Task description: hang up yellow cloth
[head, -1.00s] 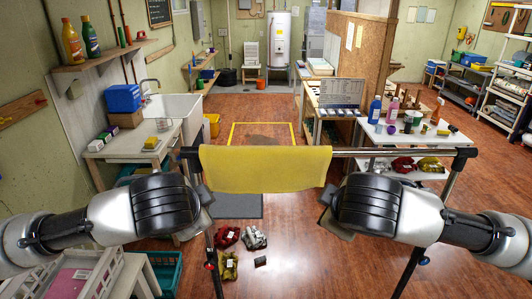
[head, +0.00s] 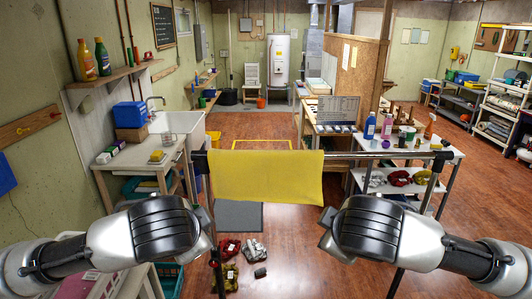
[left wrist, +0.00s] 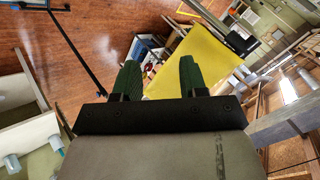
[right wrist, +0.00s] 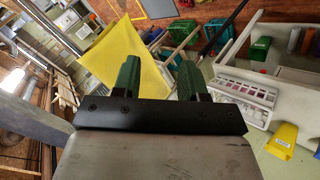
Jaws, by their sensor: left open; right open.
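In the right wrist view the open fingers (right wrist: 158,75) are empty, with the cloth (right wrist: 125,58) beyond.
A sink counter (head: 135,157) stands left of the rack. A table with bottles (head: 405,145) stands behind its right part. Several bagged items (head: 228,250) lie on the floor below the cloth. A white crate (right wrist: 245,95) shows in the right wrist view.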

